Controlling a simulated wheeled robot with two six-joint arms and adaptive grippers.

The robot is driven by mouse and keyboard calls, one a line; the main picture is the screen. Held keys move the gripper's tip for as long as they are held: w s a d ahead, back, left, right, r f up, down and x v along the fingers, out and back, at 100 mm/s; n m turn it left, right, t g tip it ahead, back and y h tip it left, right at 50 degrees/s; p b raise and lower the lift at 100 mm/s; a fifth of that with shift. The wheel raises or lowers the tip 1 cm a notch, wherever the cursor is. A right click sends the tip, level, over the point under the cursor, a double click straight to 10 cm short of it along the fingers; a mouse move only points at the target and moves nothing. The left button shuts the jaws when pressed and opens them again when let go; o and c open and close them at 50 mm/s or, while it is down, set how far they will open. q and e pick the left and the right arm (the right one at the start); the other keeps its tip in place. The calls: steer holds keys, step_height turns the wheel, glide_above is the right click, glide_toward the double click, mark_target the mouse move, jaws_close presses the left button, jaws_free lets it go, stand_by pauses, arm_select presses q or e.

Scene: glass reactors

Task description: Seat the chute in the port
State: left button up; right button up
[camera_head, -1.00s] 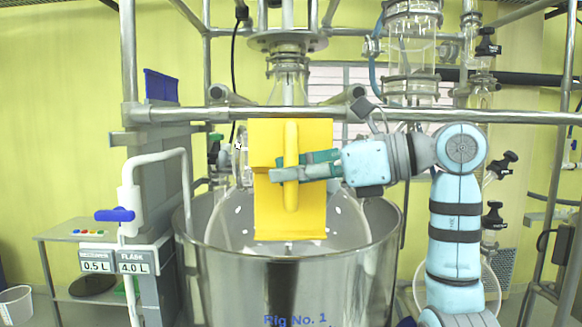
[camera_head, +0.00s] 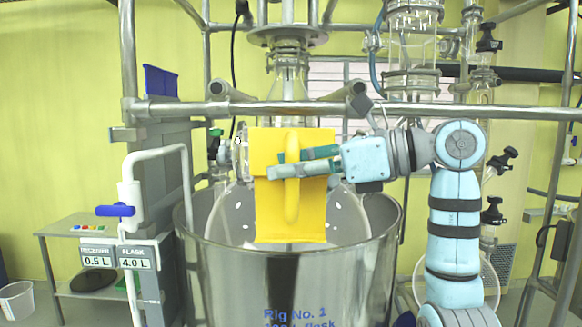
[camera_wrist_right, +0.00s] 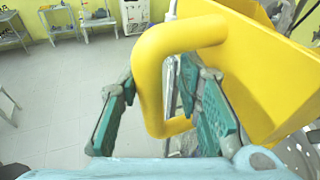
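The yellow chute (camera_head: 262,205) stands about upright in the head view, above the mouth of the steel vessel and in front of the glass flask. Its looped handle (camera_head: 291,205) faces me. My right gripper (camera_head: 281,164) reaches in from the right with its fingers around the handle. In the wrist view the fingers (camera_wrist_right: 157,115) are spread, with the handle (camera_wrist_right: 150,75) between them and gaps at both sides. The port is hidden behind the chute, so I cannot tell how the chute sits in it. My left gripper is out of view.
The steel vessel (camera_head: 290,280) marked "Rig No. 1" surrounds the flask (camera_head: 230,215). A horizontal rail (camera_head: 440,112) crosses above the chute. Glassware (camera_head: 412,45) hangs at upper right. A white pipe with a blue valve (camera_head: 115,210) stands at left.

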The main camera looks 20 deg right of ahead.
steer(key=shift+d, duration=0.1)
steer(key=v, duration=0.9)
steer(key=shift+s+d+f, duration=0.25)
steer(key=shift+d+f, duration=0.05)
steer(key=shift+d, duration=0.05)
stand_by(0.6)
steer(key=shift+o, duration=0.4)
steer(key=o, duration=0.5)
steer(key=v, duration=1.1)
steer(key=shift+s+d+r, duration=0.1)
steer(key=shift+s+d, duration=0.05)
steer(key=shift+d, duration=0.15)
steer(key=shift+s+d, duration=0.1)
